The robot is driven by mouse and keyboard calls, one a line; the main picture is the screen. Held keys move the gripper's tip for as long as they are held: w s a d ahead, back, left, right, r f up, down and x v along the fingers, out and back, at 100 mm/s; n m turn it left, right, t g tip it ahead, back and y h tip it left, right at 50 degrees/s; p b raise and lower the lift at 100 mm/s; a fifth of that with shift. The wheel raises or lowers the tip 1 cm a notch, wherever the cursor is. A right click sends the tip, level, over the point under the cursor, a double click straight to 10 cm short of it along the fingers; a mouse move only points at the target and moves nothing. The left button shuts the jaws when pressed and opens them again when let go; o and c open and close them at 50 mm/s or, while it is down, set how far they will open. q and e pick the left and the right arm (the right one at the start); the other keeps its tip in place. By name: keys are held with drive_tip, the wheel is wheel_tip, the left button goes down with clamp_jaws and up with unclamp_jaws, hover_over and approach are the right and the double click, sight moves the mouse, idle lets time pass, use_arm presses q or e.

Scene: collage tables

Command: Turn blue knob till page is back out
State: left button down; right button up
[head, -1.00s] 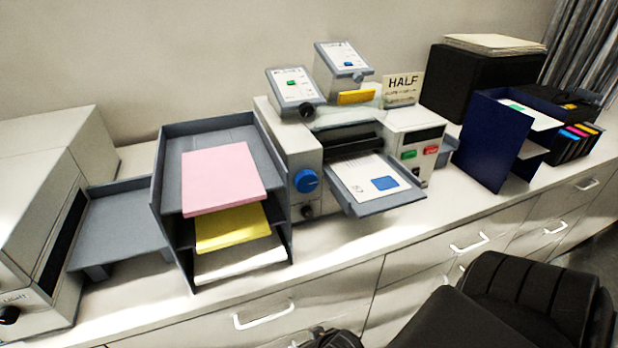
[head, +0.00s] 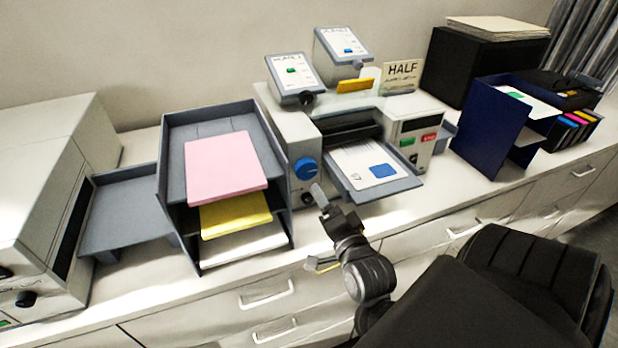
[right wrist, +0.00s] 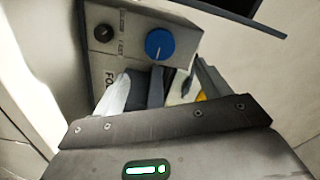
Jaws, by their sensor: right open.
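The blue knob (head: 306,168) is on the left front face of the grey-white machine (head: 292,130). It also shows in the right wrist view (right wrist: 160,43), with a pale pointer line. A white page (head: 362,162) with a blue rectangle lies on the grey tray (head: 393,187) at the machine's front, its far end near the dark slot. My right gripper (head: 319,230) is open and empty, in front of and below the knob, apart from it. One finger reaches up near the small black knob (head: 307,199). My left gripper is not in view.
A grey tray rack (head: 165,175) with pink, yellow and white paper stands close left of the machine. A small black knob (right wrist: 103,33) sits beside the blue one. A blue rack (head: 480,135) stands to the right. The counter's front edge lies below my gripper.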

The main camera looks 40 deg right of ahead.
sight(306, 172)
drive_tip(key=p+x, duration=0.3)
drive_tip(key=x, duration=0.5)
drive_tip(key=shift+w+d+r, duration=0.1)
drive_tip(key=shift+w, duration=0.25)
drive_tip(key=shift+x, duration=0.85)
drive_tip(key=c, duration=1)
